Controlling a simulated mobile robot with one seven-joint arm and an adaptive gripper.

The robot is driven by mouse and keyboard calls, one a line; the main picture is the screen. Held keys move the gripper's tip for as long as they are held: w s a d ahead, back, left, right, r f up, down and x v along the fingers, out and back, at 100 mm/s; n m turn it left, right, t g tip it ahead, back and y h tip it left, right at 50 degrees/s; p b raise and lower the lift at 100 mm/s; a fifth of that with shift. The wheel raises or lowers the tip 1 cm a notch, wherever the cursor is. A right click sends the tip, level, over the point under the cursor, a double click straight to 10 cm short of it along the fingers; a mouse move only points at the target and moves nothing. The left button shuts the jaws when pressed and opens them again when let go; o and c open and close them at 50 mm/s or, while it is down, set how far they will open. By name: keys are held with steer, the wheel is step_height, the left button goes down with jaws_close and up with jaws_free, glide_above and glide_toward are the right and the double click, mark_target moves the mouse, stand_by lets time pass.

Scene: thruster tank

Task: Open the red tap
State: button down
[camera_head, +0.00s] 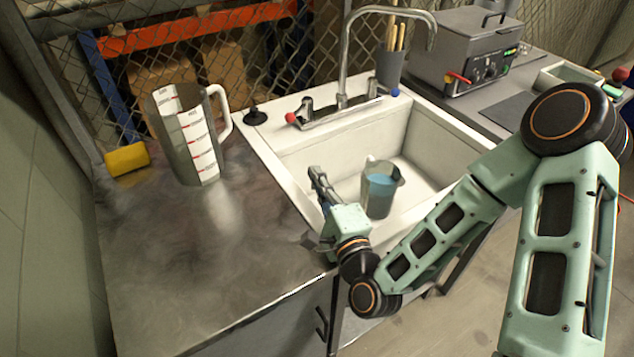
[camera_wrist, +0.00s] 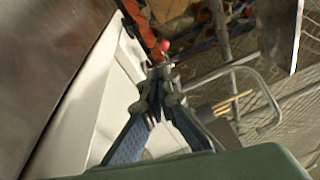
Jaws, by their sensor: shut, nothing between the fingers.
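The red tap (camera_head: 291,118) is a small red knob at the left end of the chrome faucet, on the back rim of the white sink (camera_head: 262,150). Its red end (camera_wrist: 165,45) also shows in the wrist view, just beyond my fingertips. My gripper (camera_head: 317,175) is over the left side of the sink basin, apart from the tap and nearer the camera. In the wrist view my gripper (camera_wrist: 160,85) has its fingertips together, with nothing between them. The faucet spout (camera_head: 347,50) arches up behind the basin. A blue knob (camera_head: 395,92) sits at the faucet's right end.
A jug of blue liquid (camera_head: 380,188) stands in the basin, close right of my gripper. A large measuring jug (camera_head: 187,135) and a yellow object (camera_head: 127,158) are on the left steel counter (camera_head: 200,270). A black stopper (camera_head: 255,116) sits left of the tap. A grey machine (camera_head: 462,50) stands at right.

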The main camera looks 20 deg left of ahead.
steer(key=shift+s+d+f+p, duration=0.1)
steer(key=shift+s+d+p, duration=0.2)
steer(key=shift+s+p, duration=0.5)
steer(key=shift+s+d+f+p, duration=0.1)
steer(key=shift+s+d+p, duration=0.15)
steer(key=shift+s+p, duration=0.5)
steer(key=shift+s+d+f+p, duration=0.1)
steer(key=shift+s+d+p, duration=0.2)
steer(key=shift+s+p, duration=0.5)
steer(key=shift+w, duration=0.1)
